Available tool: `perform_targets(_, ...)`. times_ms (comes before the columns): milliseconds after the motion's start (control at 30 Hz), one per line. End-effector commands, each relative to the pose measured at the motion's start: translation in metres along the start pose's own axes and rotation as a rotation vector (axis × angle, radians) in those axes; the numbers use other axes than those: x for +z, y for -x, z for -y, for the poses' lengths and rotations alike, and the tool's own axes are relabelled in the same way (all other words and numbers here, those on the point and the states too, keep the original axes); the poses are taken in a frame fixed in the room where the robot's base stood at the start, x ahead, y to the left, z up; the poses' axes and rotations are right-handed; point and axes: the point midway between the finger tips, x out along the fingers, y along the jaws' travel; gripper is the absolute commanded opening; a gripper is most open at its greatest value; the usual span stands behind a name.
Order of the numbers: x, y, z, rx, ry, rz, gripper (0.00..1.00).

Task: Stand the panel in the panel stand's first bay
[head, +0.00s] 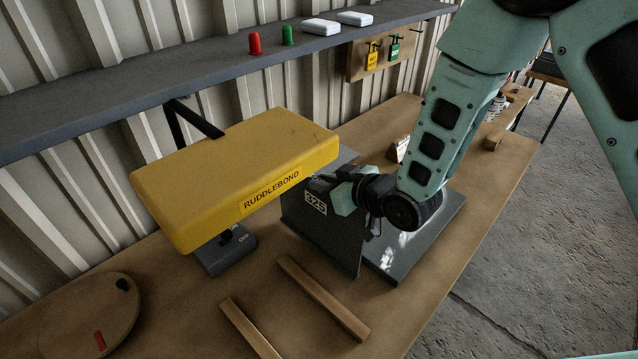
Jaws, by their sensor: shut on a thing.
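A dark grey panel (325,232) with a white 325 label stands roughly upright near the middle of the bench. My gripper (325,184) reaches in from the right and is shut on its upper part. The exact contact of the fingers is hard to make out. A grey flat base (428,240) lies just behind and right of the panel, partly hidden by my arm. It may belong to the panel stand, but I cannot make out separate bays. I cannot tell whether the panel's lower edge touches the base or bench.
A large yellow RUDDLEBOND body (235,170) overhangs left of my gripper, above a grey switch box (228,255). Two wooden strips (322,298) lie in front. A round wooden board (75,318) is at left. A shelf (200,70) with small items runs along the wall.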

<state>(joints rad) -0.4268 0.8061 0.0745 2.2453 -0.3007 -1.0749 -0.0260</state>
Motion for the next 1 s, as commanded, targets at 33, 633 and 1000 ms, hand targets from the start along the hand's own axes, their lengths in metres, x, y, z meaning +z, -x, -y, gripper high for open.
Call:
perform_targets(33, 0.007, 0.000, 0.001, -0.001, 0.001, -0.003, 0.00)
perform_targets(633, 0.011, 0.001, 0.001, -0.001, 0.001, 0.000, 0.38)
perform_targets(1000, 0.011, 0.014, 0.001, 0.000, 0.001, -0.001, 0.38)
